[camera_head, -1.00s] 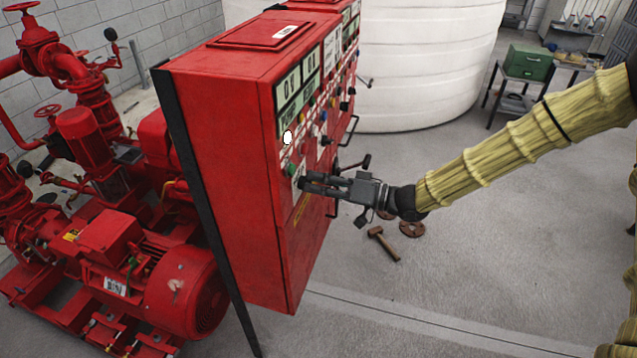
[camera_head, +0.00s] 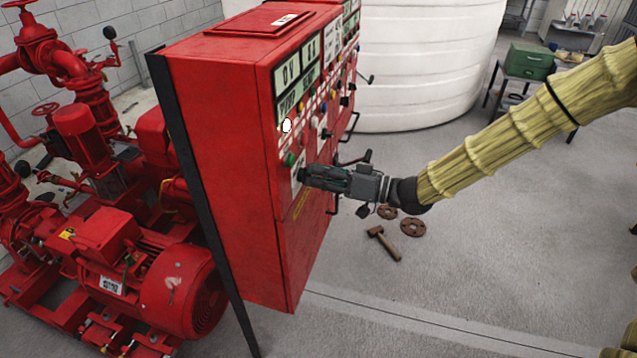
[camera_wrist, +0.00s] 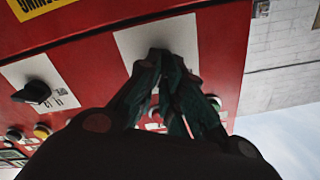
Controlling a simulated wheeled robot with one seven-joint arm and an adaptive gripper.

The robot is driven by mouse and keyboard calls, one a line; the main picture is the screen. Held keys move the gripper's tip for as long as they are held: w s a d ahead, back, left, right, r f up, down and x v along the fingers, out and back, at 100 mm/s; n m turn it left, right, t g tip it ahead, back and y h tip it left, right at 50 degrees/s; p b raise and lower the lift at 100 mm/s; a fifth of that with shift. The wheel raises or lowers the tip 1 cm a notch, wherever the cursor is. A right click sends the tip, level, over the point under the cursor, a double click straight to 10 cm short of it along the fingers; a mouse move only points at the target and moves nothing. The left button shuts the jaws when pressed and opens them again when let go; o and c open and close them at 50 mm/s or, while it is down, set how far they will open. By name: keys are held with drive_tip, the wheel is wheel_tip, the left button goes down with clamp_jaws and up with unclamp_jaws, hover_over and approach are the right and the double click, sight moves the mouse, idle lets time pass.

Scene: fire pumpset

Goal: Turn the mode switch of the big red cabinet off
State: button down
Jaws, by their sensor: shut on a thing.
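The big red cabinet (camera_head: 232,190) stands in the middle of the head view, its panel facing right. My gripper (camera_head: 306,176) reaches in from the right, its fingertips at the lower near part of the panel. In the wrist view my gripper (camera_wrist: 168,62) has its fingertips together against a white plate (camera_wrist: 185,38) on the red panel. It is shut on the mode switch there, which the fingers hide almost wholly. A second black switch (camera_wrist: 34,93) on another white plate sits to the left in the wrist view.
Buttons and a green knob (camera_head: 290,159) sit on the panel near my fingers. Black handles (camera_head: 352,128) stick out from the panel further along. Red pumps (camera_head: 110,245) stand left of the cabinet.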

drive_tip(key=n+b, duration=0.5)
drive_tip(key=shift+s+f+n, duration=0.1)
drive_tip(key=shift+s+n, duration=0.05)
drive_tip(key=shift+n, duration=0.15)
idle(0.4)
drive_tip(key=c, duration=1.6)
unclamp_jaws()
drive_tip(key=shift+o, duration=0.2)
drive_tip(key=v, duration=1.2)
